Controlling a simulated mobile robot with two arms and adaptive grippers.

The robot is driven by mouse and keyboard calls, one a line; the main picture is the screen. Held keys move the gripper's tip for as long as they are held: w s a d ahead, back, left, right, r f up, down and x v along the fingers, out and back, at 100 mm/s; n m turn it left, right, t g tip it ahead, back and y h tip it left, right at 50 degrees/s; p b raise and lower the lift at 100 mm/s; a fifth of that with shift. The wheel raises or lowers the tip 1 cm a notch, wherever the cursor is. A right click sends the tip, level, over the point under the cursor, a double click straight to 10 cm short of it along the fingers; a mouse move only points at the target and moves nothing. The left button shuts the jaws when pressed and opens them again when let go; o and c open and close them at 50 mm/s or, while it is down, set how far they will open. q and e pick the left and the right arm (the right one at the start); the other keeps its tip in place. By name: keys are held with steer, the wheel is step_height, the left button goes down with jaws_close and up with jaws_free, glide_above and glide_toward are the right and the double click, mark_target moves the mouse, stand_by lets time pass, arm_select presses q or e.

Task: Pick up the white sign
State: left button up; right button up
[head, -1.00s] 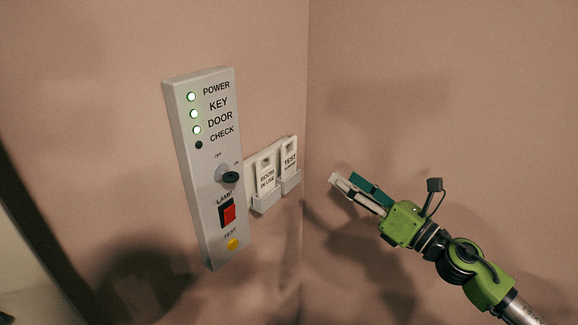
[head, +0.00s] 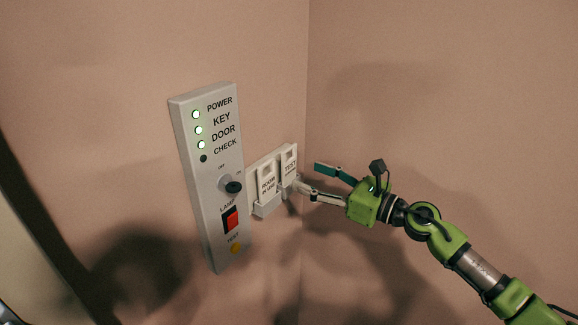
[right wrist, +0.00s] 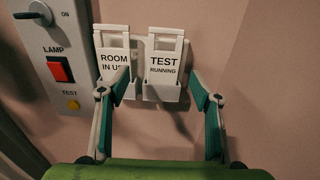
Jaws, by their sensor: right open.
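Two white signs stand side by side in a pale wall holder (head: 266,208). The left one (head: 267,185) reads ROOM IN USE and the right one (head: 289,163) reads TEST RUNNING. Both have a cut-out at the top and show in the right wrist view as the ROOM IN USE sign (right wrist: 112,58) and the TEST RUNNING sign (right wrist: 164,64). My right gripper (head: 308,178) is open and empty, just right of the holder. In the right wrist view its fingers (right wrist: 160,86) spread on either side of the TEST RUNNING sign; the left finger hides part of ROOM IN USE. My left gripper is not in view.
A grey control panel (head: 211,170) with lit green lamps, a black key switch (head: 233,187), a red lamp switch (head: 231,219) and a yellow test button (head: 236,248) is on the wall left of the signs. A wall corner is close on the right.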

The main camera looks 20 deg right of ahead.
mark_target(291, 166)
steer(key=p+x, duration=0.2)
steer(key=x, duration=0.1)
steer(key=p+x, duration=0.1)
steer(key=shift+w+r, duration=0.35)
steer(key=shift+w, duration=0.15)
steer(key=shift+w+a+f, duration=0.2)
steer(key=shift+w+a, duration=0.05)
steer(key=shift+w, duration=0.05)
steer(key=shift+d, duration=0.1)
steer(key=shift+c, duration=0.3)
steer(key=c, duration=0.9)
